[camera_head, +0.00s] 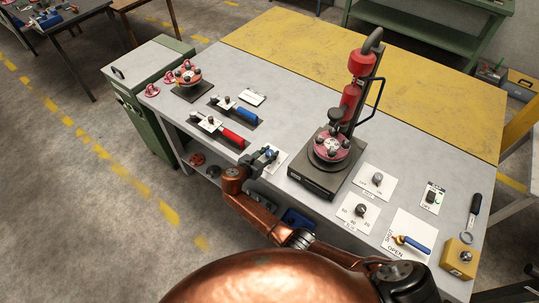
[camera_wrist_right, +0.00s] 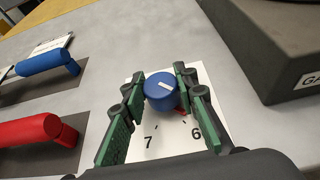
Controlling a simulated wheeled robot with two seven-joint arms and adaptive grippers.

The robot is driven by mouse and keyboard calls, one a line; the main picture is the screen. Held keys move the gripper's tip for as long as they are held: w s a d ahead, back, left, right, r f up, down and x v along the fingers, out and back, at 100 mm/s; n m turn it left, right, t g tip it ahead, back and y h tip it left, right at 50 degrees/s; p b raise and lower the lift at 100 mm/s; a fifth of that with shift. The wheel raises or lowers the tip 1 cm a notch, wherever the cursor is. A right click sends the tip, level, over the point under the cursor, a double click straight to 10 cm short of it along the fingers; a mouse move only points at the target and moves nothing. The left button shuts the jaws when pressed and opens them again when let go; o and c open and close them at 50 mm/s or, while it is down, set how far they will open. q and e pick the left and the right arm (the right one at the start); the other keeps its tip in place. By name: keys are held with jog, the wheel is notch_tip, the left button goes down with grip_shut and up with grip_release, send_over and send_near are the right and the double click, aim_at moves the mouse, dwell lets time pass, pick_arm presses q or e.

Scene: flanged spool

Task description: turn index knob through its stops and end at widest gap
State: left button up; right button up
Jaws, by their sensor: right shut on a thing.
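In the head view my right gripper (camera_head: 265,158) is over the plate (camera_head: 277,161) near the table's front edge. The fingers hide the rest of the dial marks. My left gripper is not in view.
A dark-based press (camera_head: 316,182) with red parts stands close to the right of the knob. Slides with a blue handle (camera_head: 246,115) and a red handle (camera_head: 232,139) lie to the left. Further right are smaller dials and a blue-handled OPEN/SHUT lever (camera_head: 416,245).

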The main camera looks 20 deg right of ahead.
jog(key=shift+m+g+h+b, duration=1)
jog(key=shift+m+g+b, duration=0.6)
jog(key=shift+b, duration=0.05)
jog(key=o, duration=1.2)
jog(key=shift+c, duration=0.2)
jog(key=shift+a, duration=0.15)
jog(key=v, duration=1.1)
jog(key=shift+a+r, duration=0.25)
jog(key=shift+s, duration=0.1)
